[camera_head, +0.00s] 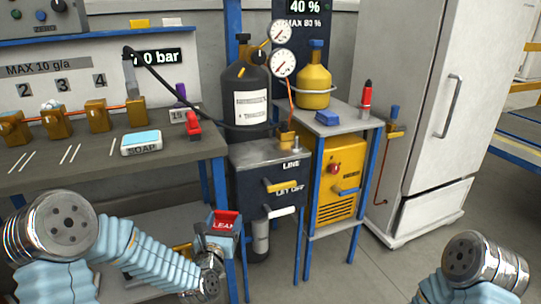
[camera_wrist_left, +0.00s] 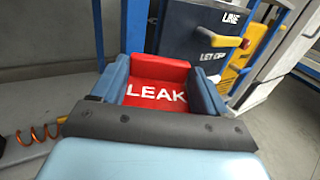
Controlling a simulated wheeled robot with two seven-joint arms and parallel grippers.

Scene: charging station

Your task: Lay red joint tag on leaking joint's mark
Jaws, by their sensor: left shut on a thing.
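My left gripper (camera_head: 220,238) is shut on the red joint tag (camera_head: 227,218), at the front right of the bench and below its top. In the left wrist view the tag (camera_wrist_left: 157,93) reads LEAK and sits between the two blue fingers. Brass joints stand in a row on a copper pipe along the bench. The one near number 3 (camera_head: 50,121) has pale blue-white foam on top. White line marks (camera_head: 70,154) lie on the bench in front of the joints. My right arm shows at the bottom right; its gripper is out of view.
A dark LINE cabinet (camera_head: 250,165), a black cylinder (camera_head: 246,95) and a yellow machine (camera_head: 340,180) stand to the right. The bench front is mostly clear.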

